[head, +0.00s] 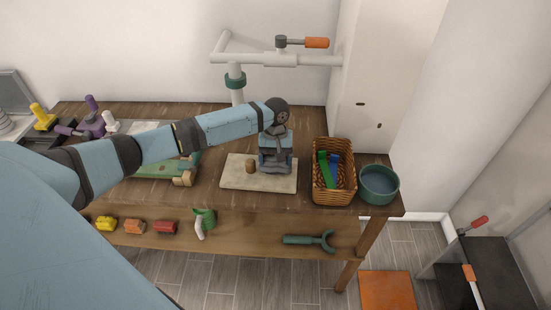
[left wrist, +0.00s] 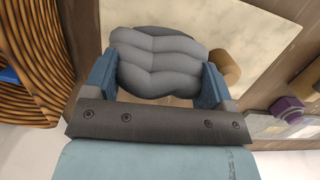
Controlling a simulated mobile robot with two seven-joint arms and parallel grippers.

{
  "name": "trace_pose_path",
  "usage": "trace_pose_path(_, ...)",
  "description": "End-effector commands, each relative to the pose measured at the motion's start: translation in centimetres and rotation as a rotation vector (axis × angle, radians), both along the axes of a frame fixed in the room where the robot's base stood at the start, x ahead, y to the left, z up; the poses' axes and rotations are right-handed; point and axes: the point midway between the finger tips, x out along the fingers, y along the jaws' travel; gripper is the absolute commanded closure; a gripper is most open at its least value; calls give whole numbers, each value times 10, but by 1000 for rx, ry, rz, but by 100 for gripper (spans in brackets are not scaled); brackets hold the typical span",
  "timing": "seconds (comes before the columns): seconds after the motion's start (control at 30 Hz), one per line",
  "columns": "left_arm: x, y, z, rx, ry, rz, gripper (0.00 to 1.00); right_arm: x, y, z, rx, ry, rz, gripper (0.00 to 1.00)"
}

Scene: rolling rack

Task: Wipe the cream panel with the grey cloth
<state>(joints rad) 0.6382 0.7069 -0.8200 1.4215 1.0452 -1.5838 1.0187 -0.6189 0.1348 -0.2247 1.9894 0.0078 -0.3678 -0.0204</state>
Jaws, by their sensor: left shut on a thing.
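The cream panel (head: 234,181) lies flat on the wooden table; it also shows in the left wrist view (left wrist: 250,25). My left gripper (head: 275,168) points down over the panel's right part. In the left wrist view, my left gripper (left wrist: 157,78) has its two blue fingers on either side of the folded grey cloth (left wrist: 160,62) and is shut on it. The cloth is over the panel; whether it touches the surface I cannot tell. A short brown cylinder (head: 250,166) stands on the panel just left of the gripper. My right gripper is not in view.
A wicker basket (head: 334,196) with green and blue things stands right of the panel, beside a green bowl (head: 379,184). A green board (head: 160,170) lies to the left. White pipework (head: 237,90) rises behind. Several small coloured things lie along the front.

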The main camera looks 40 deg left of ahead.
Motion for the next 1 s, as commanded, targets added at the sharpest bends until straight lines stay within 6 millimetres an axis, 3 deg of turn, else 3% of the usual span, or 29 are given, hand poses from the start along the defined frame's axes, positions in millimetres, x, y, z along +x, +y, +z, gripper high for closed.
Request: trace_pose_path(1.0, 0, 0, -17, -1, 1, 0, 42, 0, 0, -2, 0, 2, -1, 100)
